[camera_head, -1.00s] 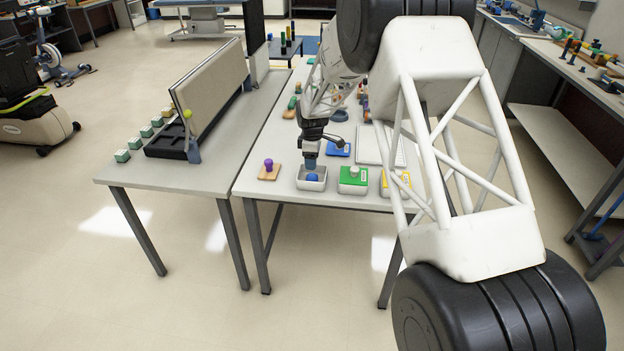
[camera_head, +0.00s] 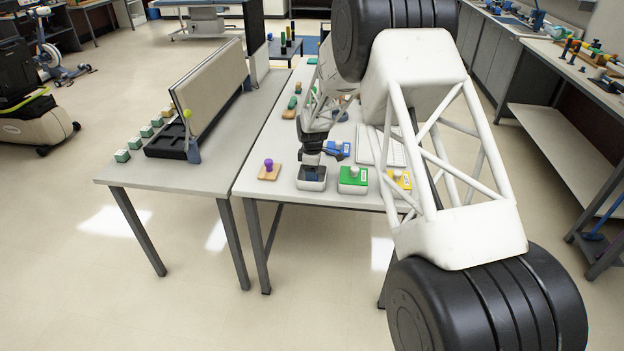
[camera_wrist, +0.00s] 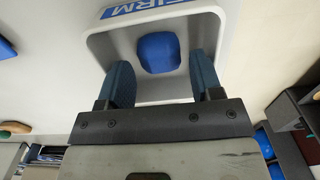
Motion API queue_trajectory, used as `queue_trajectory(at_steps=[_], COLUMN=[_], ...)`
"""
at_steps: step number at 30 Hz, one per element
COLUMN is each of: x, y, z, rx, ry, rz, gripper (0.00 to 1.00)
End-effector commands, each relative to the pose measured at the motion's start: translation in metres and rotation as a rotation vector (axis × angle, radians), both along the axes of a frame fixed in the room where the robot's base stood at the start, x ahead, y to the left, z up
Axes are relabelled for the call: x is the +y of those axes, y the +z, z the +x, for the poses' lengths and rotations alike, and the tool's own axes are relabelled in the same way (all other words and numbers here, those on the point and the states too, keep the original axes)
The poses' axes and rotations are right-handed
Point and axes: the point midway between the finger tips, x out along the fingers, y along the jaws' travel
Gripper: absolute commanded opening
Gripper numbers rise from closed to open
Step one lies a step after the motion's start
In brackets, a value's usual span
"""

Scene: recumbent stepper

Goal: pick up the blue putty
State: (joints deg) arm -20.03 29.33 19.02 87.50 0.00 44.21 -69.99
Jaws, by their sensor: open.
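The blue putty (camera_wrist: 158,53) lies in a white, square-rimmed tub (camera_wrist: 98,44) whose outer edge bears the word "FIRM" on a blue label. My gripper (camera_wrist: 160,80) is open in the wrist view, with one blue finger on each side and the putty centred a little beyond the fingertips. I see no contact between the fingers and the putty. In the head view my gripper (camera_head: 312,168) points down into the tub (camera_head: 311,185) at the near edge of the table, and it hides the putty there.
Left of the tub is a board with a purple knob (camera_head: 269,165). Right of it are a green-topped tub (camera_head: 352,181) and a yellow-topped one (camera_head: 397,182). A blue labelled item (camera_head: 338,149) and a keyboard-like pad (camera_head: 386,150) lie behind.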

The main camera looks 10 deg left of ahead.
Motion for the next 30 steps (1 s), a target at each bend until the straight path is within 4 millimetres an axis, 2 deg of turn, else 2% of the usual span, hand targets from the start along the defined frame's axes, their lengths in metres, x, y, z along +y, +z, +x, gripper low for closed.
queue_trajectory(at_steps=[3, 7, 24, 25, 30], x=[0.0, 0.0, 0.0, 0.0, 0.0], y=[-0.013, -0.022, -0.023, -0.023, -0.023], z=[0.0, 0.0, 0.0, 0.0, 0.0], rx=[0.001, 0.0, -0.001, -0.001, -0.001], ry=[0.0, 0.0, 0.0, 0.0, 0.0], rz=[0.0, 0.0, 0.0, 0.0, 0.0], gripper=[0.6, 0.6, 0.6, 0.58, 0.32])
